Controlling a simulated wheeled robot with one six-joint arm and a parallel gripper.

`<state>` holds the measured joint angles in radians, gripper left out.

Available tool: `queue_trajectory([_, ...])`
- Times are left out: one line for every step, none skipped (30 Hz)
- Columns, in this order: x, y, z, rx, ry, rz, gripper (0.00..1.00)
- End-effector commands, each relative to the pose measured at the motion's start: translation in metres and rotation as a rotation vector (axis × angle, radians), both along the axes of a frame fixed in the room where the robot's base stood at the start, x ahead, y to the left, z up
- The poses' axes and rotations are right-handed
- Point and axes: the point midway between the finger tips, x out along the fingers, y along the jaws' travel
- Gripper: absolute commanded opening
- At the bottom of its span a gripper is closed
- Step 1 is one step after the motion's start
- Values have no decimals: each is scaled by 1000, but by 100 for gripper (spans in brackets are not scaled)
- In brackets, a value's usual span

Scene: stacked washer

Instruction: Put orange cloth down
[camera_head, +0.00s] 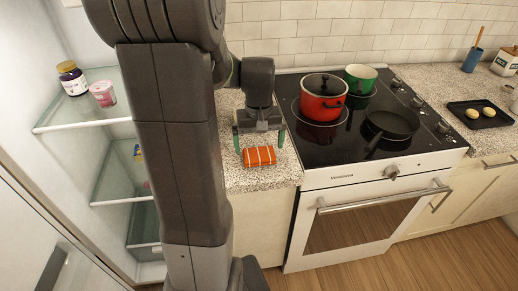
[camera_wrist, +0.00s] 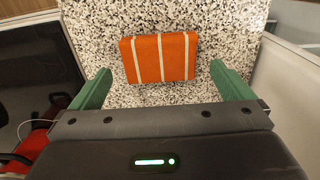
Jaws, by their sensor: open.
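The orange cloth (camera_head: 259,156), folded and striped white, lies flat on the speckled counter (camera_head: 240,180) left of the stove, near the counter's front edge. It also shows in the wrist view (camera_wrist: 158,58), lying on the speckled surface between and beyond my fingers. My gripper (camera_head: 259,141) is open, its green fingers spread wider than the cloth. In the wrist view the two fingertips of my gripper (camera_wrist: 160,80) stand to either side of the cloth, with gaps between, and nothing is held.
A black stove (camera_head: 345,130) stands right of the counter, with a red pot (camera_head: 322,105), a green pot (camera_head: 360,78) and a dark pan (camera_head: 391,125). An open fridge with glass shelves (camera_head: 90,118) is at the left. A black tray (camera_head: 482,117) lies on the far right counter.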

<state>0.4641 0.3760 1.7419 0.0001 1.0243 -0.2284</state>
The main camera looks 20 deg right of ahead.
Motion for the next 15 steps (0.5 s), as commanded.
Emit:
queue_trajectory([1,-1,13,-4,-6,0,100])
queue_trajectory([1,-1,20,-4,-7,0,100])
queue_trajectory([1,-1,29,-4,-6,0,100])
queue_trajectory([1,0,36,-4,-6,0,100])
queue_trajectory([1,-1,42,-4,-6,0,100])
queue_trajectory([1,-1,50,-2,-6,0,100])
queue_trajectory([1,-1,56,-2,-6,0,100])
queue_trajectory([1,0,61,-2,-6,0,100])
queue_trajectory([1,0,68,-2,-4,0,100])
queue_trajectory([1,0,72,-2,-4,0,100])
queue_trajectory([1,0,76,-2,-4,0,100])
queue_trajectory([1,0,80,-2,-3,0,100])
queue_trajectory([1,0,83,-2,-3,0,100])
queue_trajectory([1,0,85,-2,-3,0,100])
queue_trajectory([0,0,87,0,-2,0,100])
